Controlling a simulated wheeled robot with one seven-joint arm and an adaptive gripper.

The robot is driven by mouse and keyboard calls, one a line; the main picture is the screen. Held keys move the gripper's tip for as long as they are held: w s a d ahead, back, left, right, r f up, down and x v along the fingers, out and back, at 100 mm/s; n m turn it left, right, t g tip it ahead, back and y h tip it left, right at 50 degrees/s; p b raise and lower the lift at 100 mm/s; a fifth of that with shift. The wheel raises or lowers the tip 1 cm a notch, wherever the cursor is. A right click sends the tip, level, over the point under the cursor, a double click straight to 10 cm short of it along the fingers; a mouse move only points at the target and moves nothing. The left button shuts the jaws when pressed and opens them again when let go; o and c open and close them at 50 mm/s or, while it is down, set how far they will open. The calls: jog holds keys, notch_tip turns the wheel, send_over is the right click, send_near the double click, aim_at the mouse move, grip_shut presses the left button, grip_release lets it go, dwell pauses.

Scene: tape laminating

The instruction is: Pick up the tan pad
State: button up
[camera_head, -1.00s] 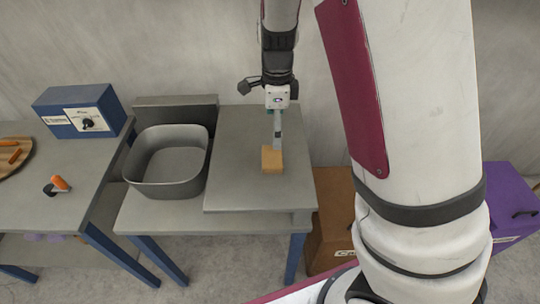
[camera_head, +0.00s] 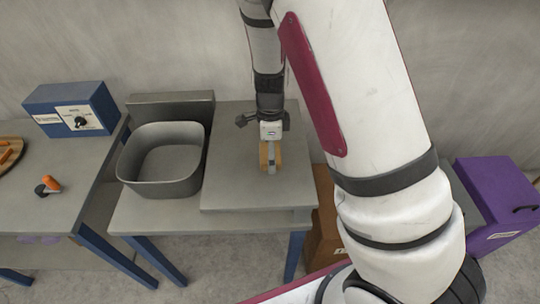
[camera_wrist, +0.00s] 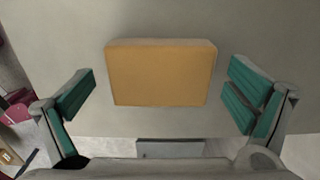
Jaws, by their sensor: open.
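The tan pad (camera_wrist: 160,76) is a small block lying flat on the grey table. In the wrist view it sits centred between the two teal-padded fingers of my gripper (camera_wrist: 160,98), with a gap on each side. In the head view the tan pad (camera_head: 264,155) is partly hidden behind my gripper (camera_head: 271,160), which points down right over it. My gripper is open and the fingers do not appear to touch the pad.
The grey table (camera_head: 235,190) is clear around the pad. A grey basin (camera_head: 160,180) stands left of it. Further left are a blue box with a dial (camera_head: 75,108) and an orange-handled tool (camera_head: 50,185). A purple case (camera_head: 490,200) is at the right.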

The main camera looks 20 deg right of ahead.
jog(key=shift+c, duration=0.3)
jog(key=c, duration=1.1)
jog(key=shift+r, duration=0.1)
jog(key=shift+r, duration=0.45)
jog(key=r, duration=0.1)
jog(key=s+r, duration=0.1)
jog(key=shift+r+p, duration=0.35)
jog(key=s, duration=0.4)
jog(key=s+r+p, duration=0.1)
jog(key=s, duration=0.9)
jog(key=shift+a+r+p, duration=0.1)
jog(key=shift+r+p, duration=0.05)
jog(key=shift+p, duration=0.2)
jog(key=shift+s, duration=0.5)
